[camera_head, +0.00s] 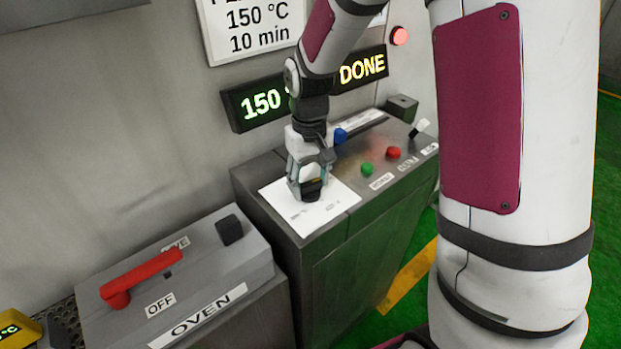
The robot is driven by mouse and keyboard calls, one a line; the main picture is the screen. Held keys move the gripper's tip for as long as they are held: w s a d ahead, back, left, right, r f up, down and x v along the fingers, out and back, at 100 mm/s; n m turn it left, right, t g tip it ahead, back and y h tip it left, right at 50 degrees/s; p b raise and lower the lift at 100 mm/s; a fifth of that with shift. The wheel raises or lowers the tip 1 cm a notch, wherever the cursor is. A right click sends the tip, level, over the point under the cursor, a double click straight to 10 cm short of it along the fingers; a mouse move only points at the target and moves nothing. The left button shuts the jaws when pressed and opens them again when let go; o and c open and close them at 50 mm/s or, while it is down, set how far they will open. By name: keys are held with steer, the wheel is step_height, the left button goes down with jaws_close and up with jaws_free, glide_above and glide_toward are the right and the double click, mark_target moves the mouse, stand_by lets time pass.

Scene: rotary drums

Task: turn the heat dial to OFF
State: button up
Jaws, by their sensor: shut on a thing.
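The heat dial (312,195) is a small dark knob on a white plate (338,206) on top of the grey control cabinet. My gripper (309,186) points down over the plate and is shut on the dial. The fingers hide most of the dial, so I cannot tell which way it points. Small print on the plate is too small to read, and part of the plate is covered by my gripper.
Right of the plate are a green button (367,168), a red button (393,152), a blue knob (340,135) and a toggle switch (420,127). A red-handled oven box (215,262) stands left. Displays read "150" (260,104) and "DONE" (361,69).

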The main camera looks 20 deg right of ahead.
steer(key=n+p, duration=0.1)
steer(key=n, duration=0.3)
steer(key=shift+s+r+n, duration=0.1)
steer(key=shift+n, duration=0.2)
steer(key=n+p, duration=0.2)
steer(key=n, duration=0.3)
steer(key=n+p, duration=0.2)
steer(key=n, duration=0.4)
steer(key=n+p, duration=0.1)
steer(key=n, duration=0.3)
steer(key=shift+n, duration=0.4)
steer(key=o, duration=1.2)
steer(key=shift+c, duration=0.2)
